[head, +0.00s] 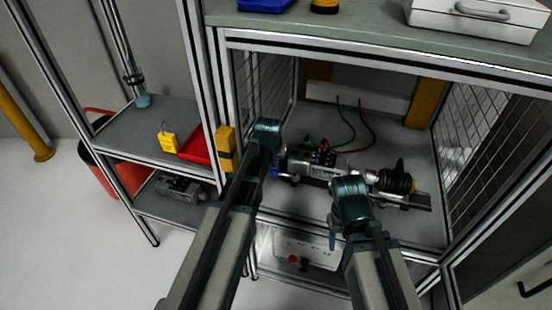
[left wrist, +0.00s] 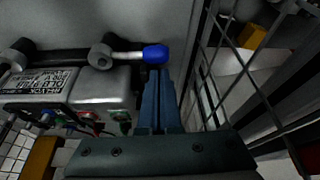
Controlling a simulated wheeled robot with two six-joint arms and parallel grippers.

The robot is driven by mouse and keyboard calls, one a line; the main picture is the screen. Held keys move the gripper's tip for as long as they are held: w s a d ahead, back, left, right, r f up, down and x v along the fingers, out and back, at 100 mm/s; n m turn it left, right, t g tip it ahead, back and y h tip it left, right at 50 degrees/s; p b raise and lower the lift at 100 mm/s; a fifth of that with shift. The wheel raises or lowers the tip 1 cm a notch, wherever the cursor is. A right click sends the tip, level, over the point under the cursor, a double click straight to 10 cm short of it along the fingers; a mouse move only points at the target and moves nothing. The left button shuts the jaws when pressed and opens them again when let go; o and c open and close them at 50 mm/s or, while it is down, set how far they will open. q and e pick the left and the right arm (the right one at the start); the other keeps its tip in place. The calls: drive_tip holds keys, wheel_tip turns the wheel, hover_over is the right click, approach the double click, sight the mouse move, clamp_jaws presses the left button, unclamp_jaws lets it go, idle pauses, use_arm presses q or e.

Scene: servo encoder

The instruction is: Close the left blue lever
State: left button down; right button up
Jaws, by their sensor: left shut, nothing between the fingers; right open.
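The left blue lever is a metal rod with a blue knob (left wrist: 155,54) in the left wrist view. It sticks out sideways from a round pivot on a silver servo unit (left wrist: 101,88). My left gripper (left wrist: 159,73) is shut and empty, with its fingertips right at the knob; I cannot tell if they touch. In the head view the blue knob (head: 274,173) shows small beside my left gripper (head: 273,165), at the left end of the unit (head: 305,168). My right gripper (head: 335,222) is open, in front of the unit, and small in view.
The unit sits on a shelf (head: 400,225) inside a metal frame with mesh side walls (head: 265,85). A black coupling (head: 398,181) is at its right end. Red and green cables rise behind it. A yellow post part (head: 226,148) stands left of my left arm.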

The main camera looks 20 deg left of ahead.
sight(273, 172)
use_arm(q)
drive_tip(key=shift+s+n+y, duration=0.3)
drive_tip(key=shift+s+n, duration=0.25)
drive_tip(key=shift+n, duration=0.25)
drive_tip(key=n, duration=0.1)
drive_tip(key=s+n, duration=0.1)
drive_tip(key=s+n+y, duration=0.1)
drive_tip(key=shift+d+g, duration=0.25)
drive_tip(key=shift+g, duration=0.05)
drive_tip(key=s+n, duration=0.1)
drive_tip(key=d+n+y, duration=0.1)
drive_tip(key=n, duration=0.1)
drive_tip(key=shift+s+n+g, duration=0.3)
drive_tip(key=shift+s, duration=0.1)
drive_tip(key=n, duration=0.1)
drive_tip(key=s+d+n+g+y, duration=0.1)
drive_tip(key=n, duration=0.1)
drive_tip(key=shift+s+d+n, duration=0.2)
drive_tip(key=shift+d+n, duration=0.1)
drive_tip(key=d+n, duration=0.1)
drive_tip(key=s+d+n+g, duration=0.1)
drive_tip(key=n, duration=0.1)
drive_tip(key=shift+s+d, duration=0.15)
drive_tip(key=shift+d, duration=0.2)
